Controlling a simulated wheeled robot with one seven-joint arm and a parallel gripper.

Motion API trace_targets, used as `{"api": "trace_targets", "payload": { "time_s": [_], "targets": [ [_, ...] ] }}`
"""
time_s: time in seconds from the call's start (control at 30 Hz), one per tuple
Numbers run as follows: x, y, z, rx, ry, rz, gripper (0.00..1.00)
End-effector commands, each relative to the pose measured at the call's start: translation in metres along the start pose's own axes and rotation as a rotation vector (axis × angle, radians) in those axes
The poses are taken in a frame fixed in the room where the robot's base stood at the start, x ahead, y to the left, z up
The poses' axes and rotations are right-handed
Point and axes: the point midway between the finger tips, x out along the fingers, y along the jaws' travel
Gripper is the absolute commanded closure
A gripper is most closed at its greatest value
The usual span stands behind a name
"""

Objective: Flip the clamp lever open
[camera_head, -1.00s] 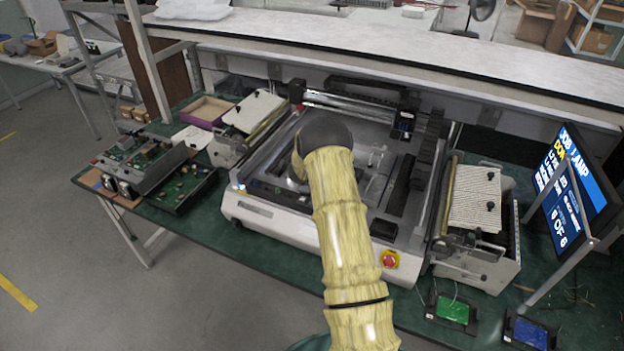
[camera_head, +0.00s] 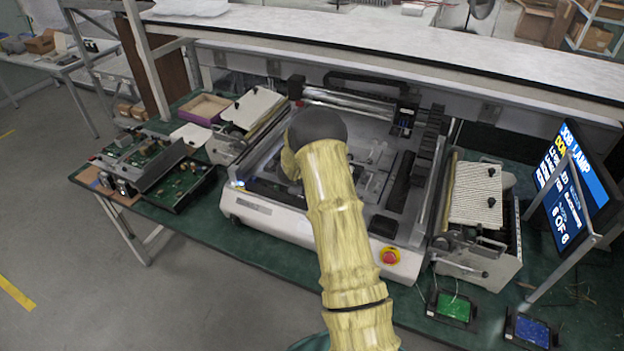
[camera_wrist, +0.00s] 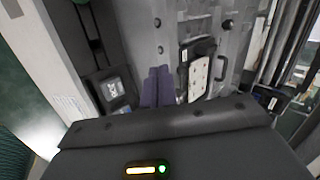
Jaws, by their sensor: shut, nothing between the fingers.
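My gripper (camera_wrist: 157,88) shows in the wrist view as two purple fingers pressed together, with nothing between them. It is over the bed of the white benchtop machine (camera_head: 285,222). Just right of the fingertips is a black-framed fixture holding a pale plate with red dots (camera_wrist: 198,75). A thin curved handle (camera_wrist: 222,68) stands at its right side; I cannot tell whether it is the clamp lever. In the head view my arm hides the gripper and part of the machine bed. Contact between fingers and fixture cannot be told.
A red stop button (camera_head: 389,256) is on the machine's front. A carriage head (camera_head: 404,120) sits on the rear rail. Ribbed-top units flank the machine, one at right (camera_head: 475,195). A monitor (camera_head: 572,190) stands far right. Circuit boards (camera_head: 180,180) lie at left.

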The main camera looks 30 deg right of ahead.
Motion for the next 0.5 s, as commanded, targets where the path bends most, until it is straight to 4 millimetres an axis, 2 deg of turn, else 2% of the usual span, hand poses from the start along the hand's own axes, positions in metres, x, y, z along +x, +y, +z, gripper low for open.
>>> {"api": "trace_targets", "payload": {
  "time_s": [0.1,0.5],
  "targets": [
    [-0.021,-0.001,0.008,-0.002,-0.005,-0.003,1.0],
    [-0.085,-0.006,0.016,0.007,0.003,-0.001,1.0]
  ]
}}
